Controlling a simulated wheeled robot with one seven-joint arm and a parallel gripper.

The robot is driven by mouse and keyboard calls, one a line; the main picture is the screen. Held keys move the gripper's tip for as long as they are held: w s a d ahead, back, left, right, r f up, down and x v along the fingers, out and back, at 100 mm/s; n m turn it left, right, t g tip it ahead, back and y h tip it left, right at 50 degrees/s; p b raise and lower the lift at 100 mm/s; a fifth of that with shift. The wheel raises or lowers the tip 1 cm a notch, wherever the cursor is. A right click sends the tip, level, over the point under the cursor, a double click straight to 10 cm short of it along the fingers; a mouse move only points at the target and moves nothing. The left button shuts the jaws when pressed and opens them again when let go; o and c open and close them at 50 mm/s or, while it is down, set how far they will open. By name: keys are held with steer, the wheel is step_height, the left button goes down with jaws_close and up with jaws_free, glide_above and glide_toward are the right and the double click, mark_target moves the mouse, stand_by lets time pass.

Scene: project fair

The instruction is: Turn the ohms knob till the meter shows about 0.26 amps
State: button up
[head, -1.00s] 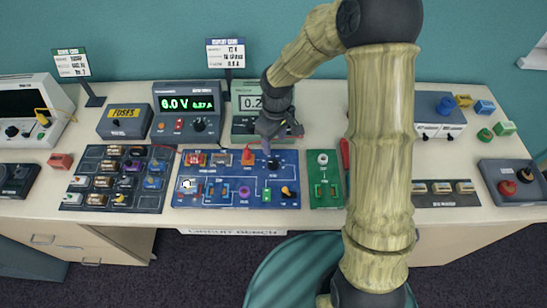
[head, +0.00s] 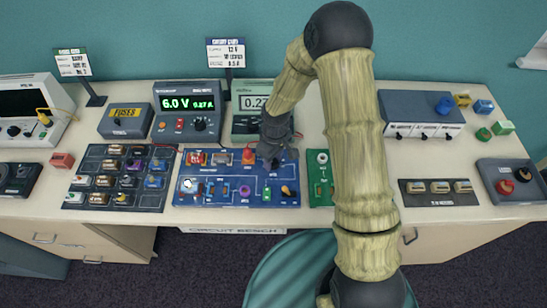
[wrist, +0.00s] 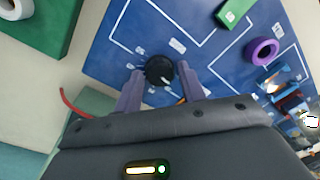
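The ohms knob (wrist: 159,70) is a round black dial on the blue circuit board (wrist: 110,48). In the wrist view my gripper (wrist: 160,68) has its two purple-grey fingers on either side of the knob, with narrow gaps showing, so it looks open around it. In the head view my gripper (head: 270,160) is low over the board (head: 220,204) and hides most of the knob. The green meter (head: 240,124) shows 0.27, its right part hidden by my arm. The power supply (head: 185,88) shows 6.0 V and about 0.27 A.
A purple ring-shaped part (wrist: 262,51) and a green block (wrist: 234,12) sit on the board near the knob. A green board (head: 318,194) stands close on the right. A dark component tray (head: 118,204) lies left. Bare tabletop (head: 310,95) shows behind.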

mark_target(275, 159)
steer(key=c, duration=0.6)
steer(key=shift+c, duration=0.2)
steer(key=shift+m, duration=0.3)
steer(key=o, duration=1)
steer(key=shift+r, duration=0.1)
steer(key=r, duration=0.5)
steer(key=r+b, duration=0.1)
steer(key=r, duration=0.5)
steer(key=r+b, duration=0.1)
steer(key=r, duration=0.5)
steer(key=shift+w+d+r, duration=0.1)
steer(key=shift+w+d, duration=0.15)
steer(key=shift+w, duration=0.1)
